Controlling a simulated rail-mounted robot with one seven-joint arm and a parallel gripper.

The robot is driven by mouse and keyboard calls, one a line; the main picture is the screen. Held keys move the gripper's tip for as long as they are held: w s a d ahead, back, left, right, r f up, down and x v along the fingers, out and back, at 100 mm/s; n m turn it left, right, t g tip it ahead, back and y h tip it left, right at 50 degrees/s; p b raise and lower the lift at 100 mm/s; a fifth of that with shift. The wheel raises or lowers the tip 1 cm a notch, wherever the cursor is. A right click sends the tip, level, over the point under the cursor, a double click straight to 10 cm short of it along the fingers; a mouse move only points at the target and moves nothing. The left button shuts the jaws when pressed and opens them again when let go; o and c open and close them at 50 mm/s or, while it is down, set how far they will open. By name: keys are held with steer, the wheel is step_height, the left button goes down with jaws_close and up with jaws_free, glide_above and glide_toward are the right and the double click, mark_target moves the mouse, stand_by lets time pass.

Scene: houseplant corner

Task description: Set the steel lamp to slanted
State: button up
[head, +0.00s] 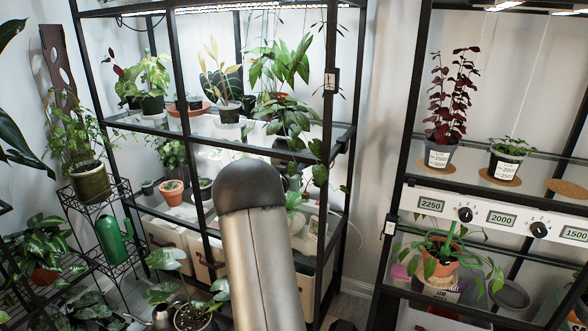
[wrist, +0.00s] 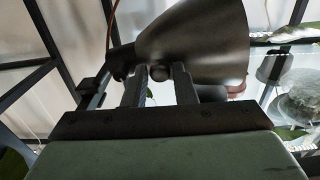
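The steel lamp shows in the wrist view as a dark grey metal shade (wrist: 196,42), close above my gripper, its wide mouth toward the right. A black joint (wrist: 122,62) sits at the shade's narrow left end. A small round knob (wrist: 160,73) shows below the shade. My gripper (wrist: 160,82) has its two fingers apart, one on each side of this knob. I cannot tell whether the fingers touch it. In the head view I cannot make out the lamp or my gripper; my arm fills the lower middle.
A black plant rack with glass shelves (head: 340,135) stands behind my arm, with several potted plants. A second rack at right carries a white dial panel (head: 405,200) and a dark red plant (head: 452,95). A green watering can (head: 112,240) sits on a wire stand at left.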

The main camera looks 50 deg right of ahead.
jaws_close()
steer(key=f+n+p, duration=0.1)
steer(key=n, duration=0.1)
steer(key=s+f+n+p, duration=0.1)
steer(key=f+n, duration=0.1)
steer(key=shift+s+d+f+n+p, duration=0.1)
steer(key=shift+s+d+n+p, duration=0.1)
steer(key=shift+n+p, duration=0.15)
steer(key=shift+o, duration=1.2)
jaws_free()
steer(key=shift+a, duration=0.1)
steer(key=p+v, duration=0.1)
steer(key=v, duration=1.6)
steer(key=shift+a, duration=0.15)
